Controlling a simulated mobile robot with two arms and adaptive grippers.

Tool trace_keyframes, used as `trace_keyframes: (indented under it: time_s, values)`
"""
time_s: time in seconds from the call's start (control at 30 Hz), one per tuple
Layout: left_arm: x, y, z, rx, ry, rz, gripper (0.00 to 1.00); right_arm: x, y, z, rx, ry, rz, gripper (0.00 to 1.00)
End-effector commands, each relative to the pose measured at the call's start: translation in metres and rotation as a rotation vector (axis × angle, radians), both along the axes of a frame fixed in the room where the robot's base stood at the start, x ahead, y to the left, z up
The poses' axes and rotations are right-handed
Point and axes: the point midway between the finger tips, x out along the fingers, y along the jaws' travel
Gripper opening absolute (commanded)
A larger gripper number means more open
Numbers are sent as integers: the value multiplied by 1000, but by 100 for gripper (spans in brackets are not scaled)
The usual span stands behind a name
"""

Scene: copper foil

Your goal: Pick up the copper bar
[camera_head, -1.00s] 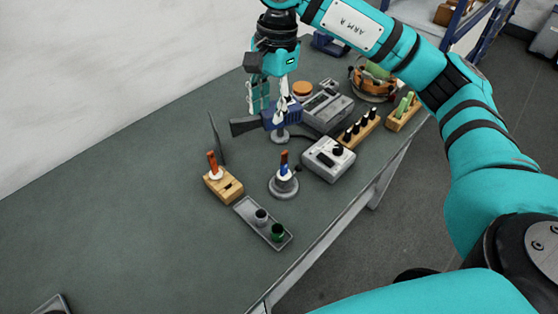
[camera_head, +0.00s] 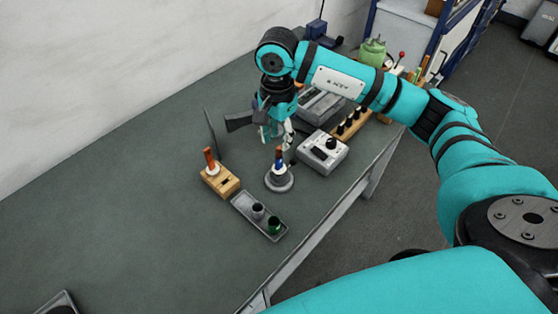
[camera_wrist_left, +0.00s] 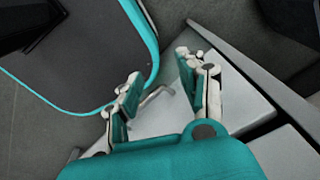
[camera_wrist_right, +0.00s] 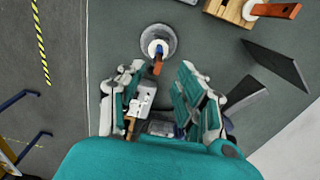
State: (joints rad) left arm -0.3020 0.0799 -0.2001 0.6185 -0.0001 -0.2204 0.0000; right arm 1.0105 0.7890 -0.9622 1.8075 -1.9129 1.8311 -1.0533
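A short upright piece with a copper-brown and blue top (camera_head: 279,156) stands in a round grey stand (camera_head: 279,181). In the right wrist view its copper-coloured end (camera_wrist_right: 157,66) rises from a white collar. I cannot tell for sure that it is the copper bar. My right gripper (camera_head: 277,138) is open and empty, fingers pointing down just above the stand; in the right wrist view the piece shows near its fingertips (camera_wrist_right: 160,76). An orange-red upright handle (camera_head: 209,158) stands in a wooden block (camera_head: 221,182). My left gripper (camera_wrist_left: 160,73) is open and empty, away from these things.
A grey tray (camera_head: 242,205) with dark and green cups lies in front. A grey box with a black knob (camera_head: 322,152) stands close right of the gripper. A thin dark plate (camera_head: 211,131) stands upright to the left.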

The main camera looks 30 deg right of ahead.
Motion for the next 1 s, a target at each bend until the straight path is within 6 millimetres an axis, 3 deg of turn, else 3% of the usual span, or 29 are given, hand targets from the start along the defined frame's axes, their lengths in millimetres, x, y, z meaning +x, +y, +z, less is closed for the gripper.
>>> trace_keyframes:
  time_s: [0.17,0.3,0.6,0.87,1.0]
  values:
    - [2,0,23,-1,-3,0,40,-3,-3,-22,-1,8,-2,35]
    - [3,0,26,-1,-5,0,40,-2,-3,-42,1,4,-2,35]
    - [3,0,26,-1,-5,0,40,-1,-3,-48,1,1,0,35]
    - [3,0,26,-1,-5,0,40,-1,-3,-48,1,1,0,1]
    - [3,0,26,-1,-5,0,40,-1,-3,-47,1,1,-1,0]
